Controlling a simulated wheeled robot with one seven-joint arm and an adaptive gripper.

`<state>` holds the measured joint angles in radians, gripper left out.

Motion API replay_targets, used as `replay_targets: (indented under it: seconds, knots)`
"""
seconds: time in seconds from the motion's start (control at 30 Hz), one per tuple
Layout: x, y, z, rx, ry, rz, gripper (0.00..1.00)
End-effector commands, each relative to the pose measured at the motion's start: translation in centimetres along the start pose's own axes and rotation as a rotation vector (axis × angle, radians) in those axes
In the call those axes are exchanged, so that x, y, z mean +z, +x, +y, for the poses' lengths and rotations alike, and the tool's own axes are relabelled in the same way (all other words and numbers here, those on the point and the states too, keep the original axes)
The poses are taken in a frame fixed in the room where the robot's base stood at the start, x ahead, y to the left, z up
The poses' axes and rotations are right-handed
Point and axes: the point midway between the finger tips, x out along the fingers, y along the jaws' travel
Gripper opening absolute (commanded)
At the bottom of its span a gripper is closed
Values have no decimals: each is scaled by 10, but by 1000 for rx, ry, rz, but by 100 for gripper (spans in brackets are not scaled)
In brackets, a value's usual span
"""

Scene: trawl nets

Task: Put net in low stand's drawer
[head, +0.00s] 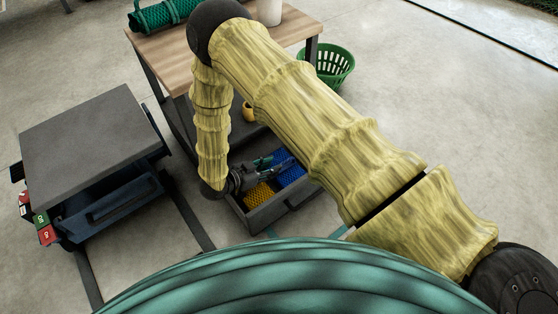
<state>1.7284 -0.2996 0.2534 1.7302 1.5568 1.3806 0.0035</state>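A grey open drawer (270,217) under the wooden table holds a yellow net (260,195) and a blue net (289,172), side by side. My gripper (280,164) is low over this drawer, pointing right, with its teal fingertips at the blue net. Whether the fingers are apart or closed on the net is too small to tell. A green rolled net (160,14) lies on the table top. The low stand (88,128) with a grey top is at the left. Its dark blue drawer (112,208) appears pulled out, and its inside is mostly hidden.
The wooden table (166,47) stands behind my arm, with a white container (270,11) on it. A green basket (334,66) is on the floor to its right. Red and green cards (44,227) hang at the stand's left side. The floor at the right is clear.

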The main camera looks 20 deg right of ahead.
Motion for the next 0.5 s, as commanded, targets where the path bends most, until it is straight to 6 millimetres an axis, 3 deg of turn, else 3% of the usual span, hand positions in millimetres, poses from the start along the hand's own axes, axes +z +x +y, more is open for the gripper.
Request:
replay_targets:
  seconds: [0.2, 0.5]
  knots:
    - [-2, -34, 0, 0, -1, 0, 33]
    - [0, -50, 0, 0, -1, 0, 33]
